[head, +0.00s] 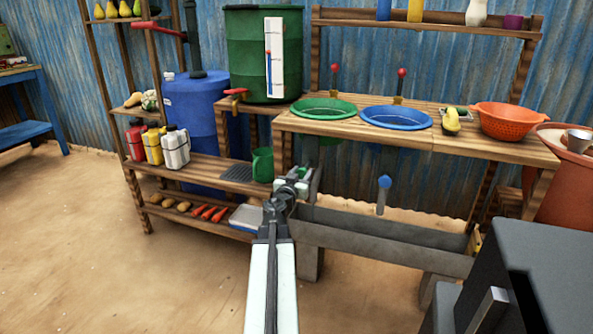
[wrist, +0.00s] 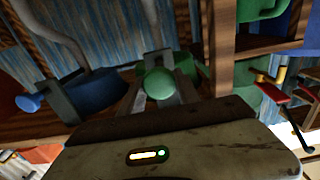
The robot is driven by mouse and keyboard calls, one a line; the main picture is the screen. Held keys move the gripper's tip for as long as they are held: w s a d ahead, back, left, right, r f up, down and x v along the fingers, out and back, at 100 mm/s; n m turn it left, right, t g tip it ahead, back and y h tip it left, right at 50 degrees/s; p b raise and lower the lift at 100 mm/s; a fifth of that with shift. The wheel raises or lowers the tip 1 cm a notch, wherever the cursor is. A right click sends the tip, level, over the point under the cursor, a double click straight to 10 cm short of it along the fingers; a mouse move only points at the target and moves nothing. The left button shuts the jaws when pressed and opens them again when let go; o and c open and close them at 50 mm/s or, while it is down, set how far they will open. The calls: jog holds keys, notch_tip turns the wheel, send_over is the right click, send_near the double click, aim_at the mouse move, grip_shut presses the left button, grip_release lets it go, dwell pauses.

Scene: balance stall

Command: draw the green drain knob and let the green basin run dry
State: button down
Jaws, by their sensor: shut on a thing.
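The green basin (head: 324,108) is set in the wooden counter, left of the blue basin (head: 396,116). Its underside (wrist: 186,66) shows in part in the wrist view. My gripper (head: 292,184) is below the counter's front edge, under the green basin. In the wrist view the round green drain knob (wrist: 158,83) sits between the fingers of my gripper (wrist: 160,92), which are shut on it.
A blue drain knob (head: 384,182) hangs right of my gripper, and also shows in the wrist view (wrist: 30,102). A grey trough (head: 375,228) runs below. A green mug (head: 262,165) stands close on the left shelf. An orange colander (head: 505,119) stands on the counter.

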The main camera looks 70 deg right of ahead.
jog(key=shift+a, duration=0.1)
jog(key=c, duration=0.9)
grip_release()
jog(key=shift+r, duration=0.15)
